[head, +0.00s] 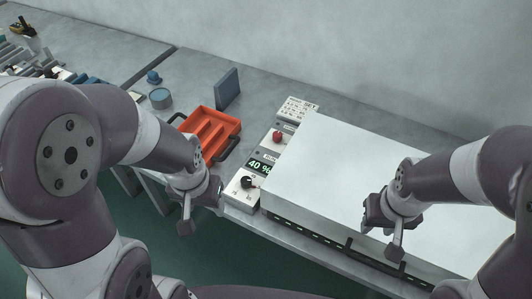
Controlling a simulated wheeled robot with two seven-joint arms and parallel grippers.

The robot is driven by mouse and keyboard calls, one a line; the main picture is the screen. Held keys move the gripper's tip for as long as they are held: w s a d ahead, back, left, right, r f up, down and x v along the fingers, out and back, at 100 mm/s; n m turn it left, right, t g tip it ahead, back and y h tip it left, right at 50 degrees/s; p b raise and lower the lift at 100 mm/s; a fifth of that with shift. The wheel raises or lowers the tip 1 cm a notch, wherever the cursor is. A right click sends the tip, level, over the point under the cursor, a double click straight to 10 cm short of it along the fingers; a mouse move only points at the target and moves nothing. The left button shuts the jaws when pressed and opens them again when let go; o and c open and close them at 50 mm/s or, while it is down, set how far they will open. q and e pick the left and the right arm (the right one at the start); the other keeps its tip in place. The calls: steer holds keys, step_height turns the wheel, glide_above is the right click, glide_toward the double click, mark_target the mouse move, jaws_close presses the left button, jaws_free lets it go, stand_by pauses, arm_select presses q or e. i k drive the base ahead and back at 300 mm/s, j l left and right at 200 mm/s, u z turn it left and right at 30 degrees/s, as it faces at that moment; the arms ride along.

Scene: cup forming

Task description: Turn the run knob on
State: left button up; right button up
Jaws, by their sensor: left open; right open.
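A narrow control panel (262,160) stands on the bench along the left side of a large white box-shaped machine (340,175). The knob labels are too small to read, so I cannot tell which is the run knob. My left gripper (197,213) is open and empty, left of the black knob and apart from it. My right gripper (385,231) is open and empty over the machine's front edge.
An orange tray (226,124) with dark handles lies left of the panel, near my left forearm. Behind it are a blue upright block (227,88), a round grey-blue container (160,98) and a small blue piece (153,77). A dark handle (375,264) runs along the machine's front.

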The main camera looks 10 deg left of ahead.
mark_target(277, 135)
steer(key=i+j+z, duration=0.1)
steer(key=z, duration=0.25)
steer(key=i+j+z, duration=0.1)
steer(key=j+z, duration=0.15)
steer(key=z, duration=0.15)
steer(key=j+z, duration=0.2)
steer(key=z, duration=0.15)
steer(key=i, duration=0.05)
